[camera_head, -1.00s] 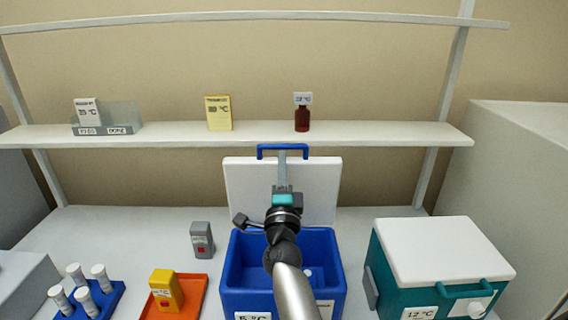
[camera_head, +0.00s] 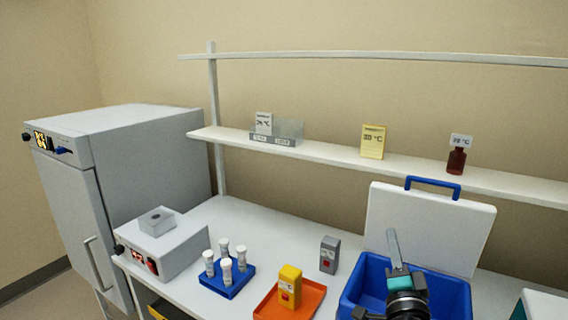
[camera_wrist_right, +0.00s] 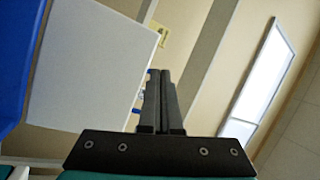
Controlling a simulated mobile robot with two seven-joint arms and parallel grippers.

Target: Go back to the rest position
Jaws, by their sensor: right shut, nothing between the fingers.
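My right gripper (camera_head: 394,250) is in front of the open blue cooler box (camera_head: 361,290), whose white lid (camera_head: 430,222) with a blue handle stands raised behind it. In the right wrist view its two fingers (camera_wrist_right: 160,75) are closed together with nothing between them. The white lid (camera_wrist_right: 90,65) and part of the blue box (camera_wrist_right: 12,60) show to the left there. My left gripper does not show in either view.
An orange tray (camera_head: 264,308) holds a yellow device (camera_head: 290,286); a grey device (camera_head: 330,254) stands behind. A blue rack (camera_head: 230,290) holds several white-capped vials. A grey heater block (camera_head: 165,248) and cabinet (camera_head: 150,160) are at left. A shelf (camera_head: 330,155) runs behind.

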